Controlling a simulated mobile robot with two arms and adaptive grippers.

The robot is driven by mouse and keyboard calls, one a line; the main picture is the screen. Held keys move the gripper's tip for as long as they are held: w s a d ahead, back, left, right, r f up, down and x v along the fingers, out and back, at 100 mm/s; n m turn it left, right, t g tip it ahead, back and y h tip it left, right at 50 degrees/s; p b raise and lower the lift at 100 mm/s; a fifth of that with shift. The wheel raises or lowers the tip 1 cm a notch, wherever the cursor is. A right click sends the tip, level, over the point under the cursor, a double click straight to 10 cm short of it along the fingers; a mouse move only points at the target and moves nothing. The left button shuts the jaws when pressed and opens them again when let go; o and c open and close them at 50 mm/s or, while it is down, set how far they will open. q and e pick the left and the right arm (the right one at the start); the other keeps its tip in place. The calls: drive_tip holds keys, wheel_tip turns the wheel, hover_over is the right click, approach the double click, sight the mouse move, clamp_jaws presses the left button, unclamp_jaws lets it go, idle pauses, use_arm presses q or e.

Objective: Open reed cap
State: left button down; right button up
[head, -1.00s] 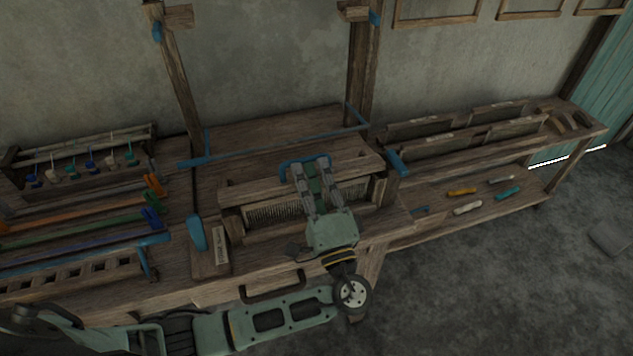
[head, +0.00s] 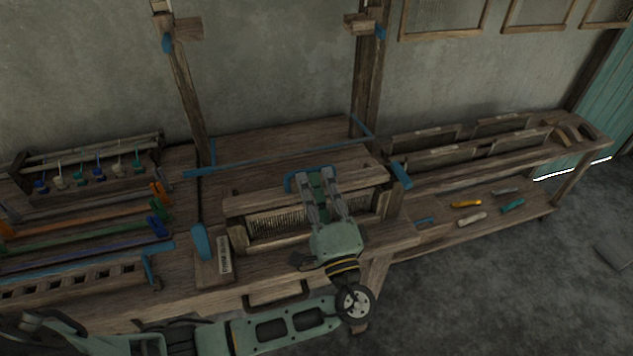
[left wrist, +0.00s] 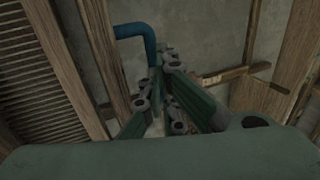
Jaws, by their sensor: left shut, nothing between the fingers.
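The reed cap (head: 252,202) is a wooden bar lying along the top of the reed (head: 278,222), with a blue handle (head: 292,182) at its middle. The reed shows as a row of fine teeth under the bar. My left gripper (head: 317,172) is shut, its fingertips at the blue handle and its fingers crossing over the cap. In the left wrist view my closed fingers (left wrist: 165,85) show beside the blue handle (left wrist: 140,32), with nothing held between them. I cannot tell whether they touch the handle. The reed teeth (left wrist: 28,70) show at the left there. My right gripper is not in view.
Loom posts (head: 186,105) stand behind the cap. A blue-handled lever (head: 201,242) and a labelled block (head: 223,252) are to its left. Racks of bobbins (head: 95,172) stand further left. A shelf (head: 480,158) with small tools stands at right, with open floor (head: 470,300) in front.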

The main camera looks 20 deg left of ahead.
use_arm(q)
drive_tip(key=shift+r, duration=0.2)
drive_tip(key=shift+w+a+r+g+h+p, duration=0.15)
drive_tip(key=shift+w+r+g+h+p, duration=0.2)
drive_tip(key=shift+p, duration=0.65)
drive_tip(key=w+a+r+g+h+p, duration=0.1)
drive_tip(key=g+p, duration=0.1)
drive_tip(key=p, duration=0.2)
drive_tip(key=w+a+r+g+h+p, duration=0.1)
drive_tip(key=w+r+g+h+p, duration=0.1)
drive_tip(key=p, duration=0.3)
drive_tip(key=shift+w+a+r+g, duration=0.1)
drive_tip(key=shift+a+r+g, duration=0.1)
drive_tip(key=shift+g, duration=0.05)
drive_tip(key=b+x, duration=0.1)
drive_tip(key=x, duration=0.7)
drive_tip(key=shift+w+a+r, duration=0.15)
drive_tip(key=shift+w+r, duration=0.15)
